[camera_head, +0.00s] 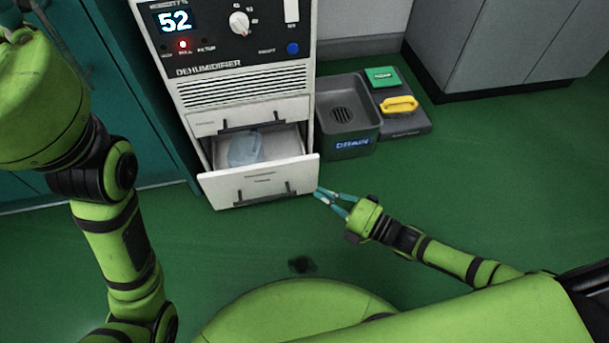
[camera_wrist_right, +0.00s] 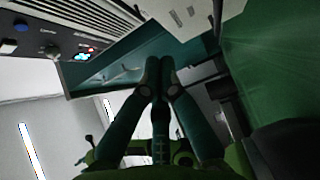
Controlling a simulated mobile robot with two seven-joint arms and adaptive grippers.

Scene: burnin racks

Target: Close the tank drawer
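The tank drawer (camera_head: 262,184) is the lower drawer of the white dehumidifier (camera_head: 245,95), pulled out with its front standing forward of the cabinet. A pale blue translucent tank (camera_head: 245,148) sits inside it. A dark bar handle (camera_head: 264,193) is on the drawer front. My right gripper (camera_head: 319,193) is at the right end of the drawer front, its fingertips very close to that edge; I cannot tell whether they touch. In the right wrist view its fingers (camera_wrist_right: 159,62) meet near the tips with nothing visible between them. My left arm stands at the left, its gripper out of view.
A dark drain basin (camera_head: 347,118) stands right of the dehumidifier, beside a tray (camera_head: 408,122) with a green box (camera_head: 382,76) and a yellow item (camera_head: 399,104). Teal cabinets (camera_head: 125,100) are at left, a grey cabinet (camera_head: 490,50) at back right. Green floor in front is mostly clear.

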